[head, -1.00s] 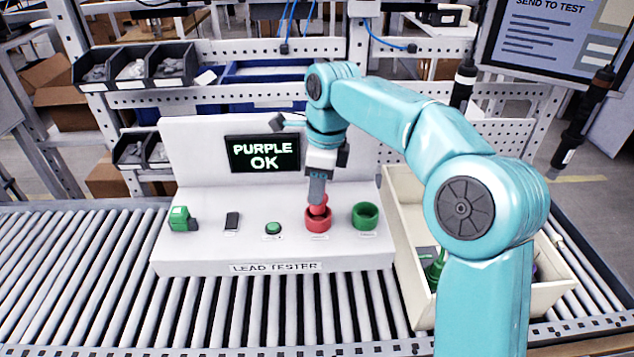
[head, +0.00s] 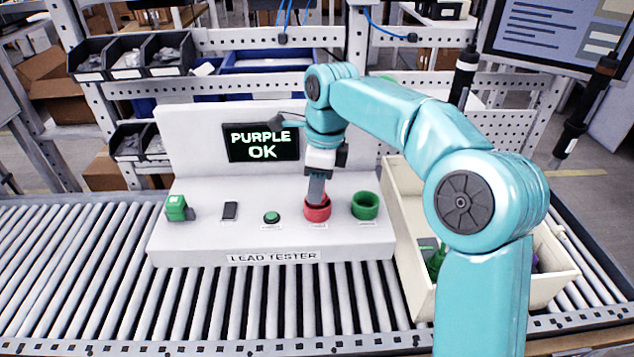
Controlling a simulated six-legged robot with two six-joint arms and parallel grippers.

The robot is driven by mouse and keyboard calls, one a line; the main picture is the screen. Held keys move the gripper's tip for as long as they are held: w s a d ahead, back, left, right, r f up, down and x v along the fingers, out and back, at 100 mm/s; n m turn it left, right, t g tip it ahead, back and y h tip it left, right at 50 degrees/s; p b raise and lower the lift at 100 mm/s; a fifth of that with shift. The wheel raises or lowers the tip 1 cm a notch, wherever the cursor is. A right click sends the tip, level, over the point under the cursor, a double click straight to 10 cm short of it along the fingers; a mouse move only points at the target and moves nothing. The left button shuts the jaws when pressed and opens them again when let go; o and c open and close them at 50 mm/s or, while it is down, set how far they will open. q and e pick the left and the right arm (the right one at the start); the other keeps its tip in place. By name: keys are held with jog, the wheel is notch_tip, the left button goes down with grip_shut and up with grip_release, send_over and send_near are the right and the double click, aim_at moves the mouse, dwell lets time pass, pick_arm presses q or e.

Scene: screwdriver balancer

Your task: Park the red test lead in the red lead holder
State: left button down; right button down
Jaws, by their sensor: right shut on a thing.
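The red lead holder (head: 317,213) is a round red cup on the white lead tester (head: 190,252), between a green button and a green holder. My right gripper (head: 316,197) points down into the mouth of the red holder, with its fingertips at the rim. It is shut on the red test lead, which sits down in the cup and is mostly hidden by the fingers and the rim. The tester's screen (head: 262,146) reads "PURPLE OK". My left gripper is not in view.
A green holder (head: 365,207) stands just right of the red one. Left of it are a green button (head: 271,217), a black piece (head: 230,211) and a green block (head: 177,208). A cream bin (head: 405,240) with leads stands at the right. Rollers surround the tester.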

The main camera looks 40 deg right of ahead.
jog(key=shift+w+d, duration=0.1)
jog(key=shift+w, duration=0.05)
jog(key=c, duration=1.1)
grip_release()
jog(key=shift+c, duration=0.2)
jog(key=o, duration=0.4)
jog(key=shift+w, duration=0.15)
jog(key=shift+o, duration=0.2)
jog(key=shift+w+d+f, duration=0.1)
jog(key=shift+w+f, duration=0.05)
jog(key=shift+f, duration=0.05)
jog(key=shift+s+r, duration=0.2)
jog(key=shift+s, duration=0.15)
notch_tip(320, 180, up, 16)
jog(key=s+d+p, duration=0.1)
jog(key=p, duration=0.3)
jog(key=shift+d, duration=0.15)
jog(key=shift+w, duration=0.1)
